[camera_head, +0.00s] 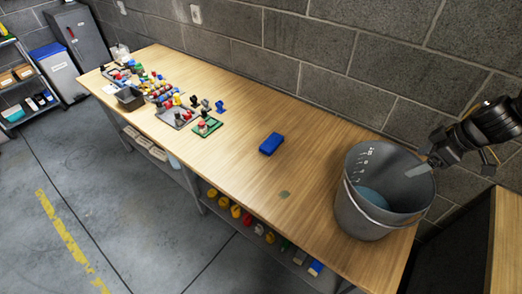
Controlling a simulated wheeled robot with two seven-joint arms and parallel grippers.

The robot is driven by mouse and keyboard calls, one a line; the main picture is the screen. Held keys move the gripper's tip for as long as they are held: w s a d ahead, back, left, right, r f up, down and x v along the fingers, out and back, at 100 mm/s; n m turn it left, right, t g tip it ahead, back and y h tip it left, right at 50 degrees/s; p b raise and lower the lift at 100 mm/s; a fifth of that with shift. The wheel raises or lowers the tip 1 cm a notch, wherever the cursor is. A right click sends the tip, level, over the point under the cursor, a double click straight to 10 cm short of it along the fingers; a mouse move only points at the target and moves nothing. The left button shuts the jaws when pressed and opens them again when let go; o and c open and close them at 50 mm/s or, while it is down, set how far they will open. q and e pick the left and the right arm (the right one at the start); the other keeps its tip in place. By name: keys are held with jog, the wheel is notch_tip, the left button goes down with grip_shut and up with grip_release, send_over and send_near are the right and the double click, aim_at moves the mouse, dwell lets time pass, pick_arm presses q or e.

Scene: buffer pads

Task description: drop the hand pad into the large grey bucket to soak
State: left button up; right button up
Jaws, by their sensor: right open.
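The large grey bucket (362,219) stands upright at the right end of the wooden table. A pale blue patch (372,197) shows low inside it; I cannot tell if it is water or a pad. My right gripper (419,170) is open at the bucket's right rim, its fingertips over the mouth, with nothing seen between them. A blue block (271,144) lies on the table left of the bucket. I cannot tell which of these is the hand pad. My left gripper is out of view.
Several small coloured parts and trays crowd the table's far left, with a green board (208,127) nearest. The wooden tabletop (235,165) is clear around the blue block. A block wall runs behind. A shelf below holds several coloured items.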

jog(key=shift+p+v, duration=0.55)
jog(key=shift+v, duration=1.8)
